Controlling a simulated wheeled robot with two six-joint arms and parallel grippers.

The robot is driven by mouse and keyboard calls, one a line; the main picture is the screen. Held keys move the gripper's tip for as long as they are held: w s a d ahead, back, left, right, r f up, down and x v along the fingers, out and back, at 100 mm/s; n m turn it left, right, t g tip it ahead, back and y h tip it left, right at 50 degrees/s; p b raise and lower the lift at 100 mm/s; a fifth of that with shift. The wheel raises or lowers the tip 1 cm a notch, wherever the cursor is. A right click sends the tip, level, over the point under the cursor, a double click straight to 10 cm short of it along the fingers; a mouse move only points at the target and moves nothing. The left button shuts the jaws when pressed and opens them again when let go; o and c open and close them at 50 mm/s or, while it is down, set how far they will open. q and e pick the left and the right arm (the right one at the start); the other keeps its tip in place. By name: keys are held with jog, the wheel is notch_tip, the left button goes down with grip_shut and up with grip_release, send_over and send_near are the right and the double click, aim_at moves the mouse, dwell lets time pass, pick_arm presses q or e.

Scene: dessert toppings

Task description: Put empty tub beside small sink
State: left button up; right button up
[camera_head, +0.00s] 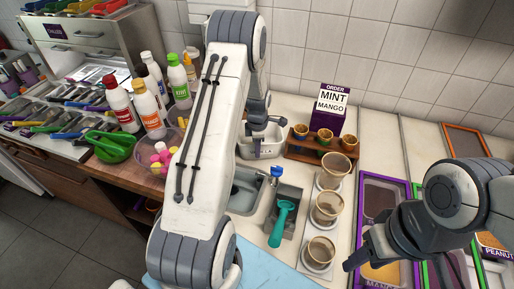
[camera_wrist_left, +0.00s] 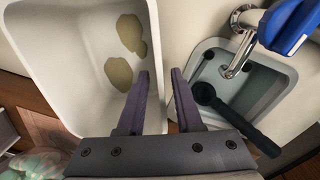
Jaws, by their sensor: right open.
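The white tub (camera_head: 270,151) stands on the counter behind the small sink (camera_head: 245,195), partly hidden by my left arm. In the left wrist view the tub (camera_wrist_left: 82,55) has a few beige smears on its inside. My left gripper (camera_wrist_left: 160,72) straddles the tub's right wall, one finger inside and one outside. I cannot tell whether the fingers press on the wall. The small sink (camera_wrist_left: 262,92) lies to the right there, with a dark-handled tool across it. My right gripper (camera_head: 352,262) is open and empty near the topping trays at the right.
A tap with a blue handle (camera_head: 277,171) stands at the sink. A teal scoop (camera_head: 282,220) lies in a grey holder. Several cups (camera_head: 329,207) stand right of it. A wooden rack (camera_head: 320,152) and an order sign (camera_head: 331,106) are behind. Bottles (camera_head: 148,108) stand at the left.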

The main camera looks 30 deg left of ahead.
pick_arm(q)
jog(key=shift+r, duration=0.6)
notch_tip(320, 180, up, 11)
jog(key=b, duration=0.3)
jog(key=s+d+r+m, duration=0.2)
jog(key=d+m, duration=0.2)
jog(key=d, duration=0.3)
jog(key=s+d+r+m, duration=0.25)
jog(key=d+m, duration=0.25)
jog(key=d, duration=0.3)
jog(key=s+d+r+m+h, duration=0.1)
jog(key=s+d+r+m, duration=0.2)
jog(key=s+d+m, duration=1.2)
jog(key=s+m, duration=0.8)
jog(key=s, duration=0.2)
jog(key=shift+d+m+g, duration=0.15)
jog(key=shift+m+g, duration=0.15)
jog(key=shift+m, duration=0.1)
